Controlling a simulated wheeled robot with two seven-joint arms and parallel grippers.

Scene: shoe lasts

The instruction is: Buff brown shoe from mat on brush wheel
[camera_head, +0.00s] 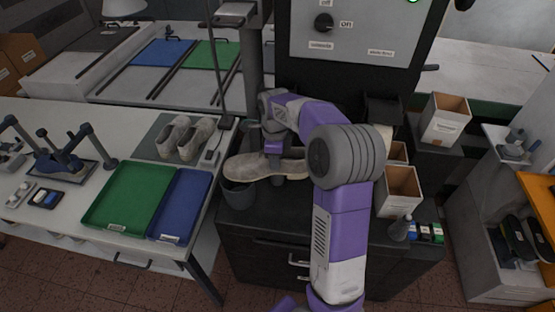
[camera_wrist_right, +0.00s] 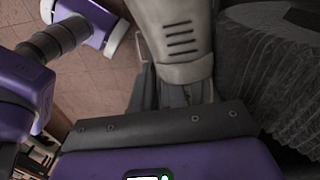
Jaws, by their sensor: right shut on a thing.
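A beige-brown shoe (camera_head: 245,167) lies sideways over the front left of the dark cabinet, its toe to the left. My right gripper (camera_head: 274,160) comes down on it from above and is shut on it near its middle. Part of its heel end is hidden by my right arm. Two more pale shoes (camera_head: 185,137) stand on a grey mat (camera_head: 150,147) on the left table. In the right wrist view a dark, finely ridged round surface (camera_wrist_right: 275,65), possibly the brush wheel, fills the right side. My left gripper does not show.
A control panel (camera_head: 355,30) with a knob stands behind. A green tray (camera_head: 128,195) and a blue tray (camera_head: 181,204) lie on the left table, both empty.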

